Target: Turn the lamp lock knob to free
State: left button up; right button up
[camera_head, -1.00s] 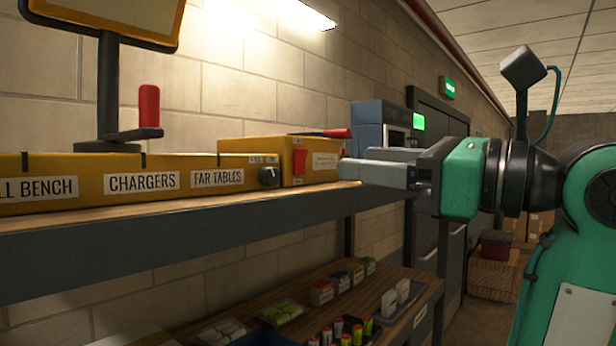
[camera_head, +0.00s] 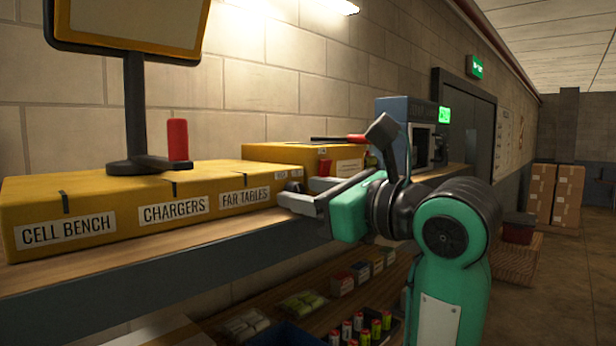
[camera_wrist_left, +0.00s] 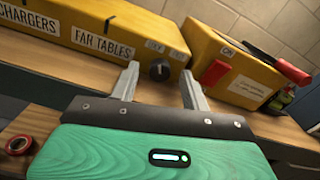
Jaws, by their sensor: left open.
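The lamp lock knob (camera_wrist_left: 159,70) is a small dark round knob with a pale mark. It sits on the front face of the long yellow box (camera_wrist_left: 95,22), at its right end, under two small labels too blurred to read. In the head view it is mostly hidden behind my fingers. My left gripper (camera_wrist_left: 160,80) is open, and it also shows in the head view (camera_head: 302,192). Its fingertips point at the box, and in the wrist view the knob appears between them. I cannot tell whether they touch it. My right gripper is not in view.
A second yellow box (camera_wrist_left: 232,65) with a red switch stands to the right. A red tape roll (camera_wrist_left: 18,145) lies on the shelf. Batteries (camera_head: 365,325) stand on the lower shelf.

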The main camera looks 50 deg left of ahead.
pick_arm(q)
jog(key=shift+a, duration=0.35)
jog(key=c, duration=1)
jog(key=shift+f+m+b, duration=0.2)
jog(key=shift+m+b, duration=0.45)
jog(key=shift+m, duration=0.15)
jog(key=shift+d+m+b, duration=0.1)
jog(key=shift+m+b, duration=0.35)
jog(key=shift+m, duration=0.35)
jog(key=shift+r+m, duration=0.2)
jog(key=shift+m, duration=0.4)
